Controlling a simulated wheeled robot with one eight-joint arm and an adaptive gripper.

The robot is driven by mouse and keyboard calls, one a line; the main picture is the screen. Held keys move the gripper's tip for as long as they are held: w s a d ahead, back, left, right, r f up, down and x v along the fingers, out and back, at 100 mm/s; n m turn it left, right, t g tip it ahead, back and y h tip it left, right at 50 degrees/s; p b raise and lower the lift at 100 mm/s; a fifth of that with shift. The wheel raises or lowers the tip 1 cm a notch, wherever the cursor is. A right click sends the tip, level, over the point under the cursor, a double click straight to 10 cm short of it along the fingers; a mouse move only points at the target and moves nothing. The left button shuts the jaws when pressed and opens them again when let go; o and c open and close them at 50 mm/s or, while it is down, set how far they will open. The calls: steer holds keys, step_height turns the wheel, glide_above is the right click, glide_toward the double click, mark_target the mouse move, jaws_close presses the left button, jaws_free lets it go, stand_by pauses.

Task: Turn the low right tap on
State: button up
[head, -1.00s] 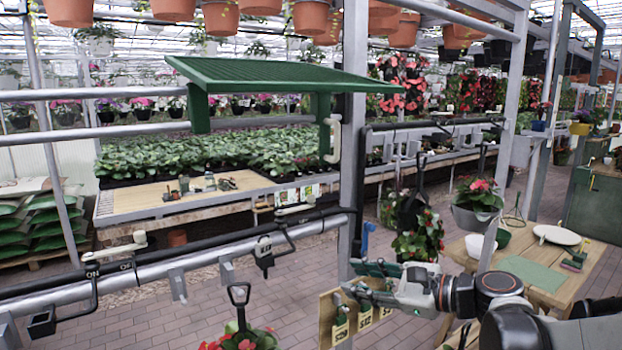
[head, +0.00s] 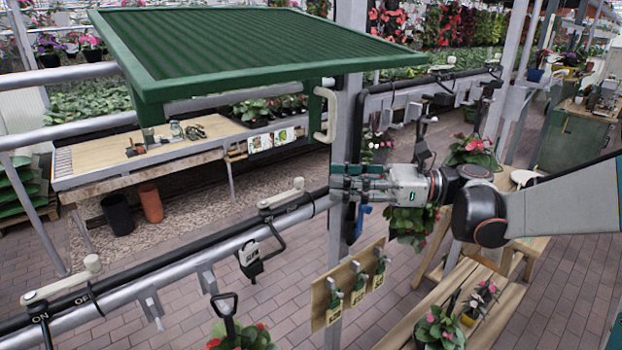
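Two low taps with beige lever handles sit on the black pipe along the lower rail. The low right tap (head: 281,193) is left of the metal post, its lever lying roughly along the pipe with its knob at the right end. Small label marks beside it are too small to read. The low left tap (head: 62,281) is nearer, with ON and OFF marked on the pipe below it. My gripper (head: 336,180) reaches in from the right, its fingers pointing left in front of the post. The fingers look spread, with nothing between them. It appears apart from the right tap's lever.
A green slatted canopy (head: 250,48) overhangs the pipe, with a beige handle (head: 325,115) at its right. A metal post (head: 346,130) stands behind my fingers. A board with tags (head: 347,288) and a blue fitting (head: 362,218) are below. Plants stand on the wooden bench (head: 425,312).

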steer(key=w+a, duration=0.1)
steer(key=a, duration=0.5)
steer(key=shift+a, duration=0.25)
steer(key=shift+w, duration=0.1)
jaws_close()
